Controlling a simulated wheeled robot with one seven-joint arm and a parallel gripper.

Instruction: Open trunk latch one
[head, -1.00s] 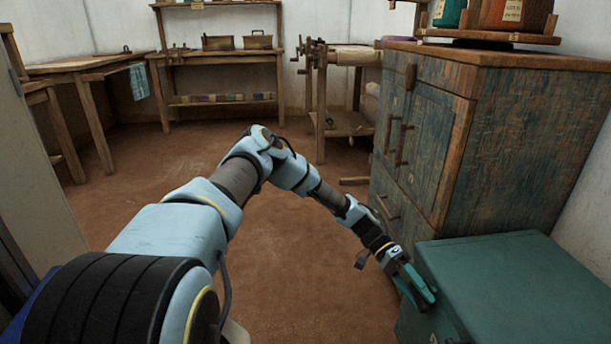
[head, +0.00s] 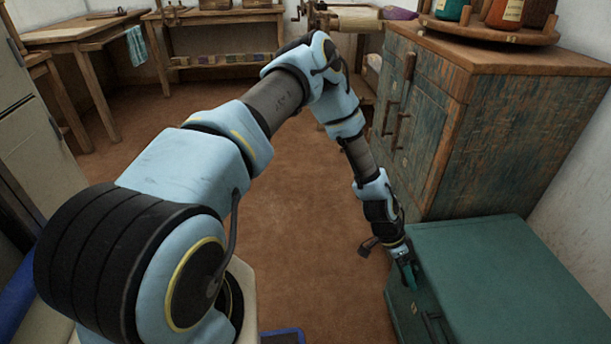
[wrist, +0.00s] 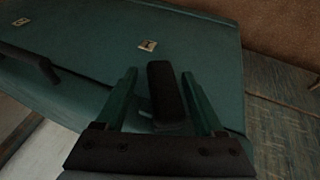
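The green trunk (head: 490,265) stands at the lower right in the head view, and its side fills much of the wrist view (wrist: 90,40). My gripper (wrist: 159,73) is open at that side, with its two teal fingers apart. A dark upright latch piece (wrist: 165,88) lies between the fingers in the wrist view, with narrow gaps showing on both sides. A small pale label (wrist: 146,45), too blurred to read, sits beside the latch. In the head view my gripper (head: 411,284) is at the trunk's front edge and hides this latch.
A dark handle (wrist: 30,60) is on the same trunk side, with another pale label (wrist: 20,22) near it. A worn blue-green cabinet (head: 500,130) stands close behind the trunk. The brown floor (head: 300,230) left of the trunk is clear.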

